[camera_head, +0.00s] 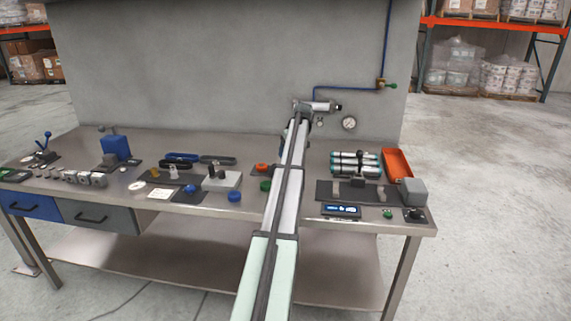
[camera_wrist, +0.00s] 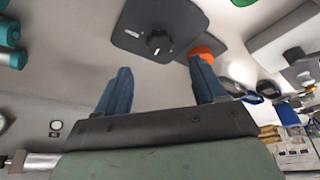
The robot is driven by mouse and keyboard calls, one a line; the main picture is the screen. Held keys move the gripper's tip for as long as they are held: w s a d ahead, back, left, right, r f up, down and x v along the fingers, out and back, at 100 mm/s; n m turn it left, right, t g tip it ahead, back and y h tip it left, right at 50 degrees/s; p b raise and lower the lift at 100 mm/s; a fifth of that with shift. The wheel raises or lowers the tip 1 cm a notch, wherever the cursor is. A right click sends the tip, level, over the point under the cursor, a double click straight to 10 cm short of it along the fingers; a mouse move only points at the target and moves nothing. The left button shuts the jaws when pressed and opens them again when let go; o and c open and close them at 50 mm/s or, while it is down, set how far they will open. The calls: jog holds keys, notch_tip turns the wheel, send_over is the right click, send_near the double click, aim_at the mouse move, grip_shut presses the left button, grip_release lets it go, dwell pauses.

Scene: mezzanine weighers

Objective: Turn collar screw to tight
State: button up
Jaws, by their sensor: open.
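In the wrist view a black knob (camera_wrist: 160,42) with a white mark sits on a dark rounded plate (camera_wrist: 178,22) with a small white label; I take it for the collar screw, though no readable label confirms this. In the head view my arm hides most of this spot, with part of a dark plate showing beside it. My gripper (camera_wrist: 160,86) has two blue fingers spread wide with nothing between them. The knob appears beyond the fingertips, between their lines and apart from them. The fingers are hidden in the head view.
An orange knob (camera_head: 262,167) stands close beside the plate. A pale block with a black knob (camera_head: 222,173) is to its left. Teal-ended cylinders (camera_head: 354,163) and an orange tray (camera_head: 397,163) are at the right. A gauge (camera_head: 349,123) is on the back wall.

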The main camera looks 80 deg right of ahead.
jog(key=x, duration=0.8)
jog(key=shift+c, duration=0.5)
jog(key=c, duration=1)
jog(key=shift+o, duration=0.2)
jog(key=shift+m, duration=0.4)
jog(key=m+g, duration=0.1)
jog(key=m, duration=0.1)
jog(key=m+g+h, duration=0.1)
jog(key=m, duration=0.2)
jog(key=shift+w+a+m, duration=0.1)
jog(key=shift+w+m, duration=0.05)
jog(key=shift+m, duration=0.15)
jog(key=m+g, duration=0.1)
jog(key=m, duration=0.2)
jog(key=m+g, duration=0.2)
jog(key=m, duration=0.1)
jog(key=shift+w+m, duration=0.15)
jog(key=shift+m, duration=0.25)
